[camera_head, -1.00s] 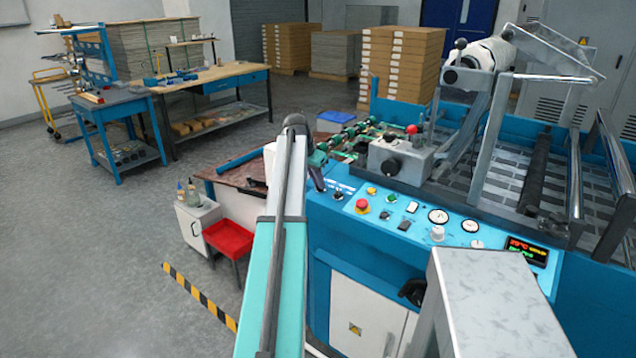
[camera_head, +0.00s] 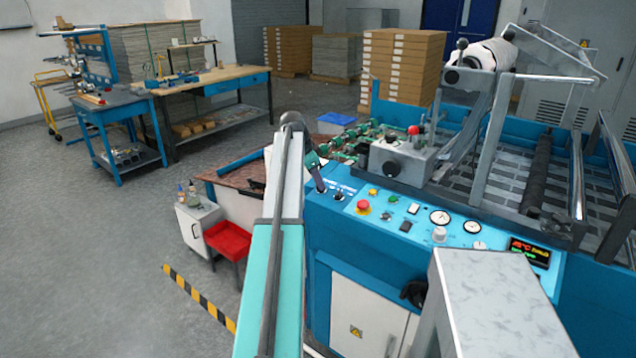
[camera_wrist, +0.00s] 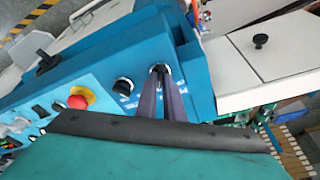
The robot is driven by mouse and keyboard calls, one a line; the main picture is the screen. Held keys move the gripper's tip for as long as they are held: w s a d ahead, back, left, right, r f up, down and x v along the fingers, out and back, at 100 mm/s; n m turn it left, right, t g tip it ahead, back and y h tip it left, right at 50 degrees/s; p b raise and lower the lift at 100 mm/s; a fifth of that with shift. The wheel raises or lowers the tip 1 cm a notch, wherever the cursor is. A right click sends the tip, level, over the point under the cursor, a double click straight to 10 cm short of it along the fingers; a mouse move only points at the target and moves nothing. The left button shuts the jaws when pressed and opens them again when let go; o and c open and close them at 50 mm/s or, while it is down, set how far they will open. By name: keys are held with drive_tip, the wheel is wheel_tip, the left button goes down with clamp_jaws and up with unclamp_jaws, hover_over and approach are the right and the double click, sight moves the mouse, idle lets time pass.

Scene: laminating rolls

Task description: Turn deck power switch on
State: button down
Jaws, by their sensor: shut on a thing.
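The blue control panel (camera_head: 470,250) of the machine has two small rotary switches at its left end. My gripper (camera_head: 320,187) reaches down to the end one, with its fingertips at the panel face. In the wrist view, my two dark fingers (camera_wrist: 161,75) are shut on that switch (camera_wrist: 160,69), whose knob is mostly hidden between the tips. The neighbouring switch (camera_wrist: 123,85) stands free beside them; it also shows in the head view (camera_head: 338,195). The small labels are too blurred to read, and the knob's setting cannot be made out.
A red emergency button (camera_head: 363,207) with a yellow base sits farther along the panel, with dials and a lit display (camera_head: 528,252). A grey box with a red-topped lever (camera_head: 413,130) stands behind. A brown-topped bench (camera_head: 232,178) is to the left.

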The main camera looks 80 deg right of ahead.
drive_tip(key=shift+s+d, duration=0.1)
drive_tip(key=c, duration=1.9)
unclamp_jaws()
drive_tip(key=shift+f, duration=0.1)
drive_tip(key=shift+o, duration=0.2)
drive_tip(key=b+v, duration=0.2)
drive_tip(key=v, duration=1.2)
drive_tip(key=shift+f, duration=0.1)
